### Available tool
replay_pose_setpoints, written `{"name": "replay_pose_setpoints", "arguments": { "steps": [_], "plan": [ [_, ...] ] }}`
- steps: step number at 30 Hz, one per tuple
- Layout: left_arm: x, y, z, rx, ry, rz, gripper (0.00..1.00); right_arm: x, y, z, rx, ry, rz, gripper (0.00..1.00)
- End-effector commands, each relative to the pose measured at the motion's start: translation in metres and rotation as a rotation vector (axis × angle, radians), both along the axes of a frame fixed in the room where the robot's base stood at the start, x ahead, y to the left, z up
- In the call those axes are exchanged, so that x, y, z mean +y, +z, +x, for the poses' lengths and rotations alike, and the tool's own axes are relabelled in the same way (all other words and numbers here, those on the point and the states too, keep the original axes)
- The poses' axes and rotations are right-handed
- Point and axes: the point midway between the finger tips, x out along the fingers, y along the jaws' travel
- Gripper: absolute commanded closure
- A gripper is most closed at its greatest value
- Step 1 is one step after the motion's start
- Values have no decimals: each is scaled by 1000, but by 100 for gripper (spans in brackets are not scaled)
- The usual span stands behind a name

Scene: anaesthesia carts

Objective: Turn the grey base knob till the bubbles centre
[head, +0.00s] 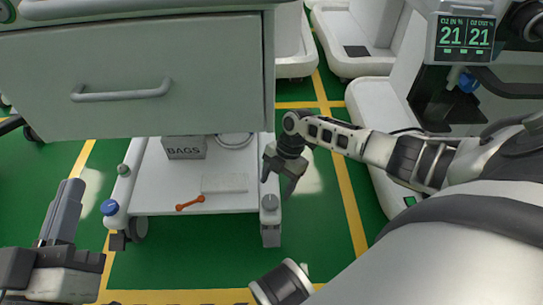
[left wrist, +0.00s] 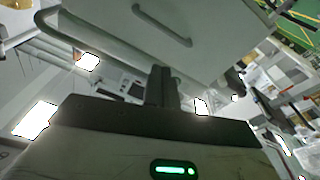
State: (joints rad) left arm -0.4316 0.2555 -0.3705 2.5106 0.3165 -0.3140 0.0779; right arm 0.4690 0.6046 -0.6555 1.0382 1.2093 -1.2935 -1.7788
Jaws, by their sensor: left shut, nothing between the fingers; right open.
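My left gripper (head: 69,205) is shut and empty at the lower left, away from the cart base. Its closed fingers also show in the left wrist view (left wrist: 162,88). No level bubbles can be made out in either view.
The base shelf (head: 155,190) carries a BAGS box (head: 184,147) and an orange tool (head: 190,203). The grey drawer (head: 150,75) overhangs the shelf. A monitor (head: 465,38) stands at upper right.

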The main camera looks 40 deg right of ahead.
Motion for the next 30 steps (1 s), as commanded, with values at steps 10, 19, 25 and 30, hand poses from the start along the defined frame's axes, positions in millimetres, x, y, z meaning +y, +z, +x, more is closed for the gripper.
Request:
{"name": "replay_pose_setpoints", "arguments": {
  "steps": [10,19,25,30],
  "plan": [
    [3,39,4,-357,39,85,100,19,-49,-5,0,0,0,34],
    [3,46,3,-401,45,95,100,21,-52,-5,-2,1,-1,34],
    [3,46,3,-400,45,94,100,21,-52,-5,-1,0,-1,67],
    [3,46,3,-400,45,93,100,21,-52,-5,-1,-1,-1,78]
  ]
}}
